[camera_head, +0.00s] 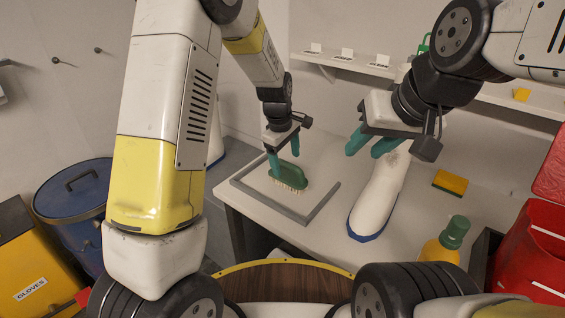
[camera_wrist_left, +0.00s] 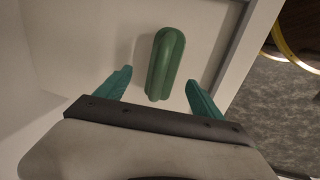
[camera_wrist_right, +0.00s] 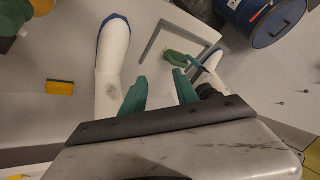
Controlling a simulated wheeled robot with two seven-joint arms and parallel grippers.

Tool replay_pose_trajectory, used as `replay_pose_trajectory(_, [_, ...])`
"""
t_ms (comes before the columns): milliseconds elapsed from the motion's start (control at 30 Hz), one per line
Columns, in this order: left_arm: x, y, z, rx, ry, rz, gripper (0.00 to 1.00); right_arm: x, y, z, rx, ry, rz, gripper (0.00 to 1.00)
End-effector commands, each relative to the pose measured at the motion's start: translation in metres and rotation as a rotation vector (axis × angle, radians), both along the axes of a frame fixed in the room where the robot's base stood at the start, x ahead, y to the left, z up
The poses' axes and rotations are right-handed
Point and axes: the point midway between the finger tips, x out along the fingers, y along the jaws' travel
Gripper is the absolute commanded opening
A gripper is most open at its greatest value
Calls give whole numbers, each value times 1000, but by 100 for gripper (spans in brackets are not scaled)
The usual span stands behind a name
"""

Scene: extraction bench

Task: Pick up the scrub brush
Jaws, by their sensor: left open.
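The scrub brush (camera_head: 291,176) has a green body and pale bristles. It rests bristles down on the bench, inside a grey raised edging (camera_head: 316,207). My left gripper (camera_head: 284,158) is open just above the brush, with teal fingers. In the left wrist view the brush (camera_wrist_left: 166,62) lies between and beyond the spread fingertips (camera_wrist_left: 160,80), with no contact visible. My right gripper (camera_head: 370,146) is open and empty above the bench, right of the brush. The right wrist view shows the brush (camera_wrist_right: 180,58) beyond the right fingertips (camera_wrist_right: 160,77).
A white object with a blue edge (camera_head: 378,200) is on the bench, right of the brush. A yellow sponge (camera_head: 450,182) and a yellow bottle with green cap (camera_head: 440,248) are further right. A red container (camera_head: 530,245) stands at the right, a blue drum (camera_head: 75,220) at the left.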

Motion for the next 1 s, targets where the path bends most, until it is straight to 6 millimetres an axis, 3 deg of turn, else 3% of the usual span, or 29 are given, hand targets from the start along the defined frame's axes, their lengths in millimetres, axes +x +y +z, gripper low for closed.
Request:
replay_pose_trajectory(400, [3,-2,-56,0,2,0,77,0,0,0,0,0,0,36])
replay_pose_trajectory(700, [5,-3,-61,0,-1,-1,77,0,0,0,0,0,0,36])
replay_pose_trajectory(767, [5,-3,-61,0,-1,-1,70,0,0,0,0,0,0,36])
replay_pose_trajectory(1000, [5,-3,-61,0,-1,-1,22,0,0,0,0,0,0,36])
